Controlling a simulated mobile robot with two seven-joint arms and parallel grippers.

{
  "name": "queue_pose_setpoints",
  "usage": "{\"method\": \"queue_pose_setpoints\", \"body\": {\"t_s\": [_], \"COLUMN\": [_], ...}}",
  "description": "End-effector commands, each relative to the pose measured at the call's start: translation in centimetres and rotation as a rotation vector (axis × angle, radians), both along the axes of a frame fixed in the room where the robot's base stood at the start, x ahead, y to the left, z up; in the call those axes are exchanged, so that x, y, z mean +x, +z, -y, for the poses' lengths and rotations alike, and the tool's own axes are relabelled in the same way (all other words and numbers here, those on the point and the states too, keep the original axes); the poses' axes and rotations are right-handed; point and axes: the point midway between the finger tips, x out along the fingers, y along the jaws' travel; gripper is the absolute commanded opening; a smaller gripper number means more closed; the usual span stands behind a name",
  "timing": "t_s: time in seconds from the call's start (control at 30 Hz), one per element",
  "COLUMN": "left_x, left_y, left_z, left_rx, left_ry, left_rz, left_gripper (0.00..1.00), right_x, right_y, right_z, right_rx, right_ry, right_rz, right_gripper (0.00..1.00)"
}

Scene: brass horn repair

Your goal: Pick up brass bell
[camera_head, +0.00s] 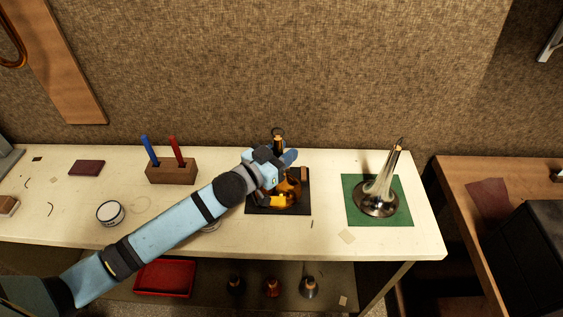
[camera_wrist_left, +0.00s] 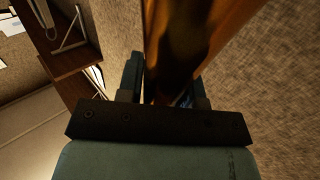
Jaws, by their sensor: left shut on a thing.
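The brass bell (camera_head: 290,190) stands flared end down on a black mat (camera_head: 303,177) on the white bench, its narrow neck pointing up. My left gripper (camera_head: 279,161) reaches in from the left and is shut on the bell's stem below its top end. The gripper hides part of the stem. In the left wrist view, the brass bell (camera_wrist_left: 190,35) fills the space between the two fingers (camera_wrist_left: 162,85). I cannot tell whether its rim still touches the mat. My right gripper is not in view.
A silver-coloured bell (camera_head: 378,193) stands on a green mat (camera_head: 401,211) to the right. A wooden block (camera_head: 171,173) with blue and red tools and a white tin (camera_head: 110,213) stand left. A red tray (camera_head: 164,278) lies on the lower shelf. The wall is close behind.

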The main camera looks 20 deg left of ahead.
Motion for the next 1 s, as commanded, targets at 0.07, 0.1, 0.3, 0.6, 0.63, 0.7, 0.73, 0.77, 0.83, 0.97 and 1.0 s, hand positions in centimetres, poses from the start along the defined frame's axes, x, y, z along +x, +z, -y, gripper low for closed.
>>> {"method": "queue_pose_setpoints", "body": {"t_s": [0.07, 0.1, 0.3, 0.6, 0.63, 0.7, 0.73, 0.77, 0.83, 0.97, 1.0], "left_x": [0.0, 0.1, 0.1, 0.0, 0.0, 0.0, 0.0, 0.0, 0.0, 0.0, 0.0], "left_y": [0.6, 0.9, 4.1, 12.7, 13.6, 15.3, 15.9, 16.5, 17.7, 19.2, 19.5], "left_z": [0.0, 0.0, 0.0, 0.0, 0.0, 0.0, 0.0, 0.0, 0.0, 0.0, 0.0], "left_rx": [0.000, 0.000, -0.001, 0.000, 0.000, -0.001, -0.002, 0.000, 0.001, -0.001, -0.001], "left_ry": [-0.001, -0.001, -0.002, -0.002, -0.001, -0.001, -0.002, -0.001, -0.001, 0.000, 0.000], "left_rz": [0.004, 0.004, 0.006, 0.008, 0.009, 0.008, 0.007, 0.007, 0.005, 0.003, 0.003], "left_gripper": [0.00, 0.00, 0.00, 0.00, 0.00, 0.00, 0.00, 0.00, 0.00, 0.00, 0.00], "right_x": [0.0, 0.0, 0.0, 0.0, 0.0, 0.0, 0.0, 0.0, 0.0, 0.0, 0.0], "right_y": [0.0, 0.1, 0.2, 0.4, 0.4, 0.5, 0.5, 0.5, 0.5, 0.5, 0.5], "right_z": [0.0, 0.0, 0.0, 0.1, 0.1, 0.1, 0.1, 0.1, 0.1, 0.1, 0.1], "right_rx": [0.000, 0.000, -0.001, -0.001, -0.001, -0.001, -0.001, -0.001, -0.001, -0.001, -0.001], "right_ry": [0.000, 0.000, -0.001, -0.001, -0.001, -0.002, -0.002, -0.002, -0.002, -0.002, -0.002], "right_rz": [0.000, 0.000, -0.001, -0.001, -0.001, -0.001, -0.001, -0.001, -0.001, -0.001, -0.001], "right_gripper": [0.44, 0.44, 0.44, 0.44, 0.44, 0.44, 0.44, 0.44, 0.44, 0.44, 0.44]}}
